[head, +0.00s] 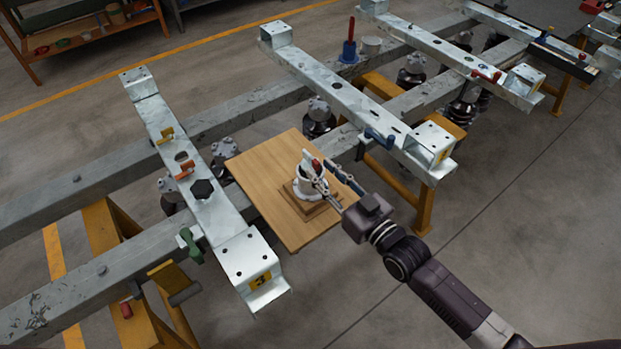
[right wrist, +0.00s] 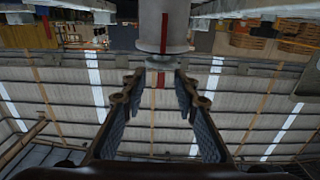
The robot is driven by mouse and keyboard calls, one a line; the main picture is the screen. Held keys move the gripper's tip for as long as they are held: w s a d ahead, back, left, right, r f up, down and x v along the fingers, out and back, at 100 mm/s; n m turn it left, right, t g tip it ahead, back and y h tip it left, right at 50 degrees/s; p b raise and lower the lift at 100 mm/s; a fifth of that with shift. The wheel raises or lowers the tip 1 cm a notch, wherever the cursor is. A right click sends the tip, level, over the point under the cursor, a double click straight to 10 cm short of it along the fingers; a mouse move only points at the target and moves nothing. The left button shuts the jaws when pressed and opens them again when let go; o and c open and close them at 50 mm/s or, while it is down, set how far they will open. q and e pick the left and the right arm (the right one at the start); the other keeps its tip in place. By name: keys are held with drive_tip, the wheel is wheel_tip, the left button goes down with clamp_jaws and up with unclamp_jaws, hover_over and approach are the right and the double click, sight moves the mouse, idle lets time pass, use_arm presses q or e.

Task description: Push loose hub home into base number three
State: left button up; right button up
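A white hub (head: 308,186) with a red mark near its top stands on a small wooden block (head: 318,211) on a wooden board. My right gripper (head: 324,182) is at the hub's right side. In the right wrist view the gripper (right wrist: 160,84) has its fingers apart, with the white hub (right wrist: 163,25) and its red stripe just beyond the tips; I cannot tell whether they touch it. A pale steel cross beam (head: 215,215) carries a yellow label (head: 260,281) that looks like a 3. A base marked three is not clearly identifiable. My left gripper is out of view.
The wooden board (head: 262,185) lies between the labelled beam and another steel cross beam (head: 345,100). Yellow trestles (head: 424,209) stand below. Floor at the lower right is clear.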

sight(304, 151)
drive_tip(key=shift+p+x, duration=0.45)
drive_tip(key=shift+x, duration=2.2)
drive_tip(key=shift+f, duration=0.1)
drive_tip(key=shift+s, duration=0.1)
drive_tip(key=shift+c, duration=0.7)
clamp_jaws()
drive_tip(key=shift+r, duration=0.35)
